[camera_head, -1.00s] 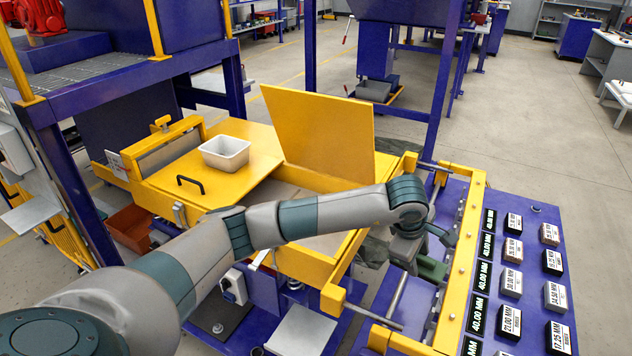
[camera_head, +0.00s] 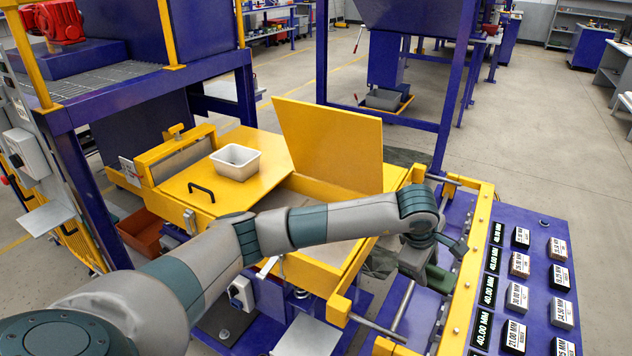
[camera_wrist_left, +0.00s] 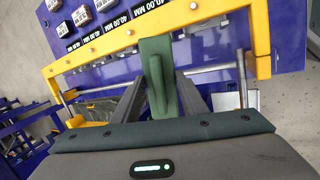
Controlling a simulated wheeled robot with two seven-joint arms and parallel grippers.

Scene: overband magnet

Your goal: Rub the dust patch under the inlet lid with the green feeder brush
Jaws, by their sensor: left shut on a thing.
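The green feeder brush (camera_wrist_left: 155,64) stands between the fingers of my left gripper (camera_wrist_left: 160,84) in the left wrist view, and the gripper is shut on it. In the head view the left gripper (camera_head: 428,262) is low beside the yellow rail, and part of the green brush (camera_head: 438,279) shows below it. The yellow inlet lid (camera_head: 330,146) stands raised over the yellow trough. My left forearm crosses in front of the trough and hides part of it. I cannot make out the dust patch. My right gripper is not in view.
A white tub (camera_head: 236,162) sits on the yellow cover beside a black handle (camera_head: 201,190). A yellow rail frame (camera_head: 467,255) runs beside the gripper. Right of it, a purple panel (camera_head: 541,232) carries several labelled blocks. Metal rods (camera_head: 403,307) lie close below the gripper.

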